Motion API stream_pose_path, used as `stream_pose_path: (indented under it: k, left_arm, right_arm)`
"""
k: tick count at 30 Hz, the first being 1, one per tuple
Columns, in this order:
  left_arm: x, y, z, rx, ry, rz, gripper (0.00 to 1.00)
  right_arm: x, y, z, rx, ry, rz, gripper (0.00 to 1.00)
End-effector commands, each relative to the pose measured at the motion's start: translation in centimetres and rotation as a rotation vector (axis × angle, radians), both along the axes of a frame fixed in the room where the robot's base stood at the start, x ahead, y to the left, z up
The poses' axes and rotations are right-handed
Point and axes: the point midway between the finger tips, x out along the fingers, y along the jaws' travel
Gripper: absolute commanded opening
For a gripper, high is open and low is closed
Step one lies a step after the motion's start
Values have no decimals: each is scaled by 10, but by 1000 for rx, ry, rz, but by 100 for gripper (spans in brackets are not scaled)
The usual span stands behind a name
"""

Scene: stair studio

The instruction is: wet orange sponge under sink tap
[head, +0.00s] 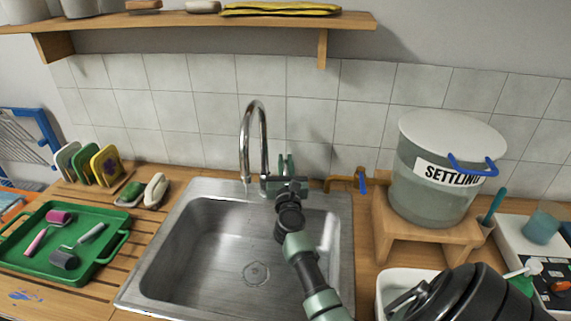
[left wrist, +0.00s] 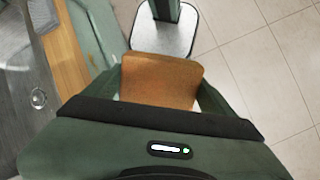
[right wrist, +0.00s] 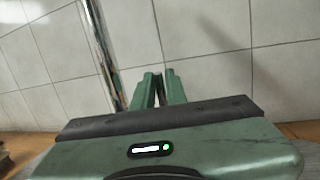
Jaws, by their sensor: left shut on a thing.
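A thin streak below the spout may be water, but I cannot be sure. My right gripper (head: 286,164) is just right of the tap, fingers together and empty. It also shows in the right wrist view (right wrist: 160,80), with the tap to its left.
A green tray (head: 112,262) with small rollers is left of the sink. Sponges in a rack (head: 105,165) stand behind it. A lidded bucket labelled "SETTLING" (head: 430,195) is on a wooden stand (head: 437,241) at right. A shelf (head: 190,22) runs above.

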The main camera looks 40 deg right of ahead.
Motion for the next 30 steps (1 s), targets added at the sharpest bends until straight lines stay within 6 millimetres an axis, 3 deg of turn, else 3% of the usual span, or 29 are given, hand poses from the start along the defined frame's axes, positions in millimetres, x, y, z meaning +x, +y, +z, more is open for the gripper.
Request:
stream_pose_path:
  k: [14,30]
  left_arm:
    - [0,0,0,0,0,0,53]
    - [0,0,-14,0,0,0,53]
  right_arm:
    - [-5,5,-2,1,1,0,31]
    - [-81,69,-16,2,1,0,31]
